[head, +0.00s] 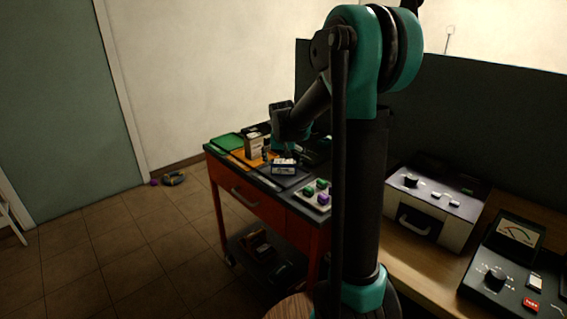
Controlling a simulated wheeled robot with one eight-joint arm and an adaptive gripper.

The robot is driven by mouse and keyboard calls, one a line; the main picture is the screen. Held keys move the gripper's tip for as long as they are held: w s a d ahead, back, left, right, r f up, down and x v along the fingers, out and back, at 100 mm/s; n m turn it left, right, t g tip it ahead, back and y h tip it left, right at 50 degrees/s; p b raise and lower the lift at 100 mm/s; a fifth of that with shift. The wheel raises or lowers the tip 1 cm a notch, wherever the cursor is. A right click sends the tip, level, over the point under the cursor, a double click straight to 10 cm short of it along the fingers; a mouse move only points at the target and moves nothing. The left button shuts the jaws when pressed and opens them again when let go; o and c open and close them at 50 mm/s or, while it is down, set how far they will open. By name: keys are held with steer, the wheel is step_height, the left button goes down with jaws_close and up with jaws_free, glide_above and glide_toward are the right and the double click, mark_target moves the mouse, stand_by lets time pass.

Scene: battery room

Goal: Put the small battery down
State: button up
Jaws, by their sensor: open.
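A red cart (243,199) stands in the middle of the head view with trays on its top. A small dark block with a pale top edge (284,167) sits on a dark tray; it may be the small battery, but it is too small to be sure. A taller beige box (254,146) stands upright on the orange area to its left.
A green tray (226,142) lies at the cart's left corner, and a pale holder with green and purple pieces (317,196) at its right. A bench at right bears a white-fronted device (434,207) and a meter (507,262). Floor at left is mostly clear.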

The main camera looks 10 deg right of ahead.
steer(key=v, duration=1.2)
steer(key=shift+r, duration=0.1)
